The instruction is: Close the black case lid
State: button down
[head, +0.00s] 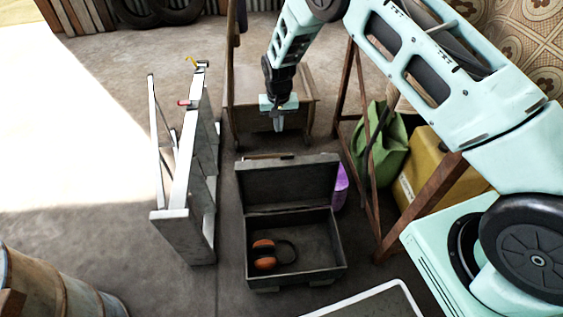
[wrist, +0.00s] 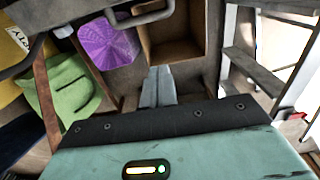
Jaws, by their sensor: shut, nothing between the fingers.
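The black case stands open on the floor in the head view, its base (head: 318,277) in front and its lid (head: 287,186) raised steeply at the back. Orange earmuffs (head: 265,254) lie inside the base. My gripper (head: 279,124) is in the air beyond the lid, above and apart from it. Its fingers also show in the wrist view (wrist: 159,86), shut with nothing between them. A dark handle (wrist: 142,16) at the top of the wrist view appears to belong to the lid. The case interior is hidden there.
A folded stepladder (head: 187,180) stands left of the case. A purple container (head: 341,187), green bag (head: 381,143) and yellow box (head: 436,170) stand to the right, by a rusty frame. A brown open box (wrist: 176,35) lies near the handle. A barrel (head: 50,290) is front left.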

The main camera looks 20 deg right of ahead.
notch_tip(320, 180, down, 11)
jog(key=s+b, duration=0.2)
jog(key=s, duration=0.1)
jog(key=shift+r, duration=0.2)
dwell(0.3)
dwell(0.4)
